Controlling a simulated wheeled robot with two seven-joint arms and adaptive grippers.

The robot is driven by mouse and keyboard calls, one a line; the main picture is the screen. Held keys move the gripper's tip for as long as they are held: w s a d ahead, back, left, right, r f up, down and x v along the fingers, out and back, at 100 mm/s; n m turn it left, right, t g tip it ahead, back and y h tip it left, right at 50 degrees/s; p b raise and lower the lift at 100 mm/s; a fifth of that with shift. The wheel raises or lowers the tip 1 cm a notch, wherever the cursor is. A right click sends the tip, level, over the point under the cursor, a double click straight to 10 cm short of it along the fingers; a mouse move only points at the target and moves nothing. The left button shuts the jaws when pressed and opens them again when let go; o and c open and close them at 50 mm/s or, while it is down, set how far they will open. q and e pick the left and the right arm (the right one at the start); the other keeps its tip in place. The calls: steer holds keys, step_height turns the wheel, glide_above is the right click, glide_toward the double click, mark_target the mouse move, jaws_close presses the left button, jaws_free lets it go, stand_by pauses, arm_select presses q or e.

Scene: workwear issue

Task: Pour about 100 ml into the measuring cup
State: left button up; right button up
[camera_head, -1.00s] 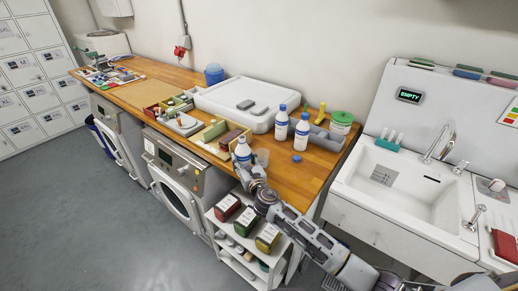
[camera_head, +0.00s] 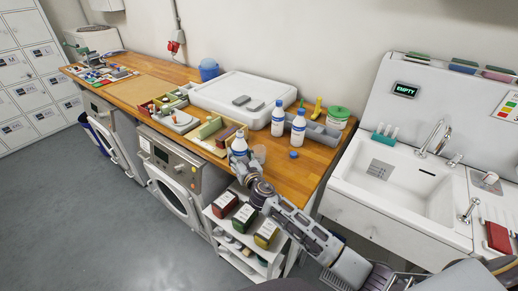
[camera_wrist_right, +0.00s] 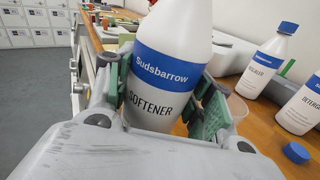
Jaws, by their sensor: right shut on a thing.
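My right gripper (camera_head: 241,161) is shut on a white softener bottle (camera_head: 239,146) with a blue label band, near the counter's front edge. In the right wrist view the bottle (camera_wrist_right: 172,75) stands upright between the two green-padded fingers (camera_wrist_right: 163,100); its top is out of frame. A clear cup (camera_head: 259,153), seemingly the measuring cup, stands just right of the held bottle. It shows partly behind the right finger in the wrist view (camera_wrist_right: 238,106). I cannot make out its contents or markings. My left gripper is not in view.
A blue cap (camera_head: 293,155) lies on the wooden counter (camera_head: 312,163). Two blue-capped bottles, one (camera_head: 278,118) behind the other (camera_head: 298,127), stand near a grey tray (camera_head: 322,134). A wooden organiser (camera_head: 208,130) lies left of the held bottle. A sink (camera_head: 395,185) is at right.

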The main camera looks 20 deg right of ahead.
steer(key=m+p, duration=0.1)
steer(key=m, duration=0.2)
steer(key=shift+r+g+p, duration=0.2)
steer(key=shift+g+p, duration=0.15)
steer(key=shift+g, duration=0.05)
steer(key=m, duration=0.1)
steer(key=m+p, duration=0.1)
steer(key=shift+w+d+f+m+g+y, duration=0.1)
steer(key=shift+d+f+m+g+y, duration=0.05)
steer(key=shift+m+g+y, duration=0.15)
steer(key=shift+s+a+f+m+g, duration=0.25)
steer(key=shift+a+f+m, duration=0.25)
steer(key=shift+m, duration=0.5)
steer(key=shift+s+a+f+m+g+y, duration=0.1)
steer(key=shift+a+f+m+g+y, duration=0.15)
steer(key=shift+m, duration=0.25)
steer(key=shift+a+f+m+g+y, duration=0.1)
steer(key=shift+a+f+m+y, duration=0.05)
steer(key=shift+f+m+y, duration=0.3)
steer(key=shift+a+r+m, duration=0.1)
steer(key=shift+r+m, duration=0.25)
steer(key=shift+r, duration=0.05)
steer(key=shift+s+a+r+m, duration=0.1)
steer(key=shift+m, duration=0.3)
steer(key=shift+r+m+p, duration=0.3)
steer(key=shift+r+p, duration=0.1)
steer(key=shift+p, duration=0.05)
steer(key=shift+d+r+m+g+y+p, duration=0.3)
steer(key=shift+r+m+p, duration=0.1)
steer(key=shift+p, duration=0.1)
